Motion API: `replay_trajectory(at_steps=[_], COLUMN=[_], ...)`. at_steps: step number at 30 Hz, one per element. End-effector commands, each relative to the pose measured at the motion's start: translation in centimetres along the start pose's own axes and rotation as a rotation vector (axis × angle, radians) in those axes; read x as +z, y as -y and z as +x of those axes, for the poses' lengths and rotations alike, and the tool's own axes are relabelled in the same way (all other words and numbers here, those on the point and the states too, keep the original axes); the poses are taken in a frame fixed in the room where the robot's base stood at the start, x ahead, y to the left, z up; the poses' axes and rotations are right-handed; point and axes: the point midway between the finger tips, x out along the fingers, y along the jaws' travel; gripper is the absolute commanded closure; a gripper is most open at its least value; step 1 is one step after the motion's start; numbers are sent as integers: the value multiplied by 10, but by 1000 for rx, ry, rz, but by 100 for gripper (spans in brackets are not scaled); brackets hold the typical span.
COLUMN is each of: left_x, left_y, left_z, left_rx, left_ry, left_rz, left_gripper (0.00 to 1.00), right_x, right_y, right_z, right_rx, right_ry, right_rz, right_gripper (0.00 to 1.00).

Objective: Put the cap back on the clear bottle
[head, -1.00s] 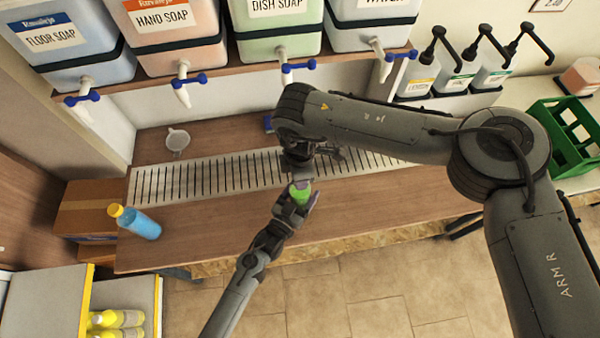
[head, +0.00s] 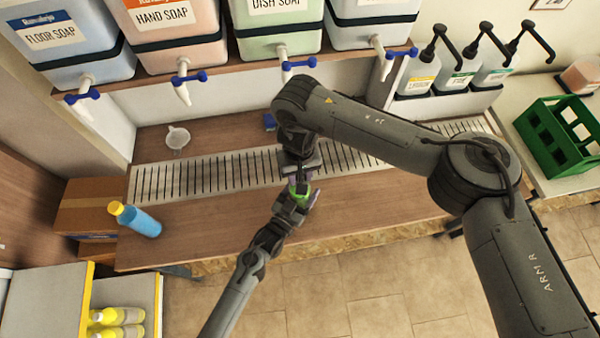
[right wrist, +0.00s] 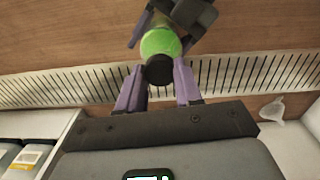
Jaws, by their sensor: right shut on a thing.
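The clear bottle, with bright green contents (right wrist: 160,44), is between the purple fingers of my left gripper (right wrist: 165,32). In the head view, the bottle (head: 303,188) is a small green patch, mostly hidden by the grippers. A dark round cap (right wrist: 158,70) is between the purple fingertips of my right gripper (right wrist: 158,82), which is shut on it. The cap lines up with the bottle's top end; I cannot tell whether it is seated. In the head view, my right gripper (head: 299,172) is directly above my left gripper (head: 299,197), over the counter's front part.
Dispenser drums with taps (head: 180,80) line the shelf above. A green crate (head: 560,135) is at far right.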

Motion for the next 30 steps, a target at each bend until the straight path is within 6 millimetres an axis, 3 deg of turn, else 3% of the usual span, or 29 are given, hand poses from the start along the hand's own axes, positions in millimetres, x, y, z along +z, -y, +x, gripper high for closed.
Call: replay_trajectory(at_steps=[3, 8, 19, 20, 24, 30], left_x=[0, 0, 0, 0, 0, 0], left_y=[0, 0, 0, 0, 0, 0], left_z=[0, 0, 0, 0, 0, 0], left_rx=[0, 0, 0, 0, 0, 0], left_ry=[1, 1, 1, 1, 1, 1], left_rz=[0, 0, 0, 0, 0, 0], left_gripper=[100, 100, 100, 100, 100, 100], right_x=[-1, -1, -1, -1, -1, 0], right_y=[0, 0, 0, 0, 0, 0], right_z=[-1, 0, -1, -1, 0, 0], right_rx=[-1, -2, -2, -2, -2, -2], right_ry=[3, 7, 8, 8, 8, 8], right_rz=[232, 440, 495, 495, 494, 493], right_gripper=[93, 93, 93, 62, 41, 40])
